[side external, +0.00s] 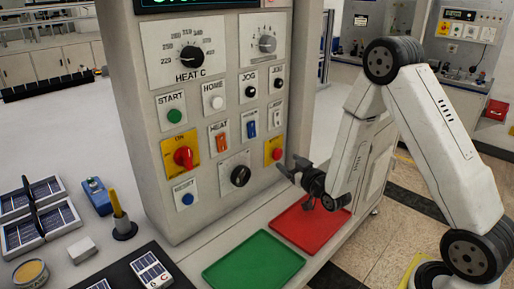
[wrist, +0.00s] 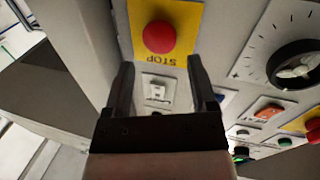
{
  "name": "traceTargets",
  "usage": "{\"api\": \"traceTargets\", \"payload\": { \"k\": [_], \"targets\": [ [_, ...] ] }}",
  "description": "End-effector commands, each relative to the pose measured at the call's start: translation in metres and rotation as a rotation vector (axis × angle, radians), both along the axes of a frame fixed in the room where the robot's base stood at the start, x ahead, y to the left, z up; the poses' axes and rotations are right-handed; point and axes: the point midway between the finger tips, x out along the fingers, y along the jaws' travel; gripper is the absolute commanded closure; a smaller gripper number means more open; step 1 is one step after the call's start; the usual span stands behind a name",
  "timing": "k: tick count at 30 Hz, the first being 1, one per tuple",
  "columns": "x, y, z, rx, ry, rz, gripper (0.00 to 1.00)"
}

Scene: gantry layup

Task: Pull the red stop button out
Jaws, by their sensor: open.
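The red stop button (side external: 277,154) sits on a yellow plate at the right of the panel's lower part. In the wrist view the red button (wrist: 159,37) is a round cap at the top centre, with the word STOP upside down on its yellow plate (wrist: 187,15). My gripper (side external: 288,168) is close in front of the panel, near the button's lower right in the side view. In the wrist view the two fingers of my gripper (wrist: 162,68) are spread and nothing is between them. The button appears beyond the fingertips, clear of both.
A white switch (wrist: 158,92) shows between the fingers in the wrist view. A black knob (side external: 240,176) and a red rotary switch (side external: 183,157) are left of the stop button. A red tray (side external: 311,226) and green tray (side external: 254,262) lie below on the bench.

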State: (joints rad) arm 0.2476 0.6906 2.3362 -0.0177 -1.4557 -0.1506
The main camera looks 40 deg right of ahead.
Motion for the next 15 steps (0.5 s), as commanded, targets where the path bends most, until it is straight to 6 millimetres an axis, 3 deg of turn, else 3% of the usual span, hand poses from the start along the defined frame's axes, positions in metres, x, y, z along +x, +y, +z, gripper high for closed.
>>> {"api": "traceTargets", "payload": {
  "k": [6,15],
  "targets": [
    [0.025,-0.005,0.000,0.000,-0.001,0.000,0.27],
    [0.042,-0.010,0.000,0.001,-0.001,0.000,0.27]
  ]
}}
